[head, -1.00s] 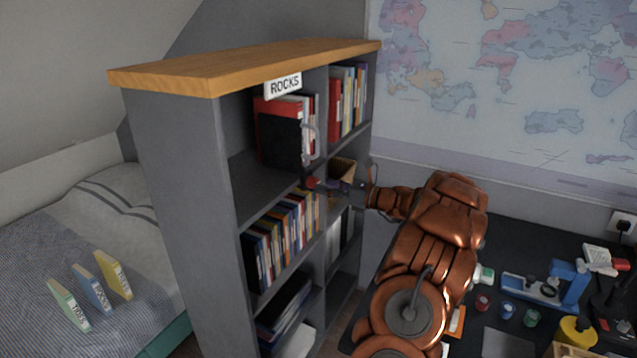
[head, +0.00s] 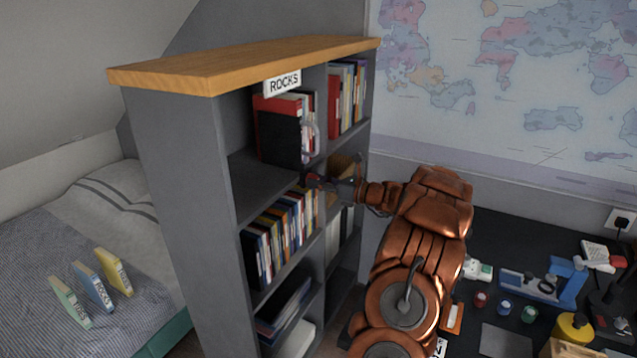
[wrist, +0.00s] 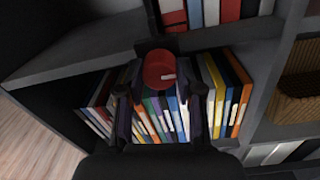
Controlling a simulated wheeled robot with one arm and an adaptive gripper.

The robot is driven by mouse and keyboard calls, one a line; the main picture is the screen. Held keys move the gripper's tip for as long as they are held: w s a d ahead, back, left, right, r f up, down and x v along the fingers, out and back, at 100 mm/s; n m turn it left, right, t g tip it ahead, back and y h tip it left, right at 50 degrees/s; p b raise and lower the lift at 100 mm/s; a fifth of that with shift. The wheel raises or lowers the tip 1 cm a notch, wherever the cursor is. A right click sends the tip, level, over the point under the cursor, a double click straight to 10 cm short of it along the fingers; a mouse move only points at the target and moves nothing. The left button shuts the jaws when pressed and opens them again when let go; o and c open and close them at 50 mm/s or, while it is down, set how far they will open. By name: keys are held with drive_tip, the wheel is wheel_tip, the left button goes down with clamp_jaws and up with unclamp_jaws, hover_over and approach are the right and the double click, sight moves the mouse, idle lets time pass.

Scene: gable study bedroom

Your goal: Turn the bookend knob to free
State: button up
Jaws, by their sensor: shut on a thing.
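The red round knob (wrist: 158,68) with a small pale mark shows in the wrist view, at the front edge of a shelf. My gripper (wrist: 160,82) is shut on it, with one dark finger on each side. In the head view my gripper (head: 316,180) reaches the bookcase at the shelf edge below the upper left compartment, and hides most of the knob. A black upright panel (head: 279,138) stands there before red and white books; I cannot tell whether it is the bookend. A clear curved piece (head: 311,138) stands beside it.
The grey bookcase (head: 178,190) has a wooden top and a ROCKS sign (head: 282,83). Books fill the shelf below (head: 280,235). A wicker basket (head: 342,165) sits right of my gripper. The desk (head: 500,245) holds jars and a blue device.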

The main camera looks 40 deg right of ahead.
drive_tip(key=c, duration=0.3)
drive_tip(key=shift+c, duration=0.2)
drive_tip(key=shift+n+b, duration=0.3)
drive_tip(key=shift+n, duration=0.2)
drive_tip(key=n+b, duration=1.6)
drive_tip(key=b, duration=0.2)
drive_tip(key=shift+n+h, duration=0.3)
drive_tip(key=o, duration=1.2)
drive_tip(key=shift+c, duration=0.2)
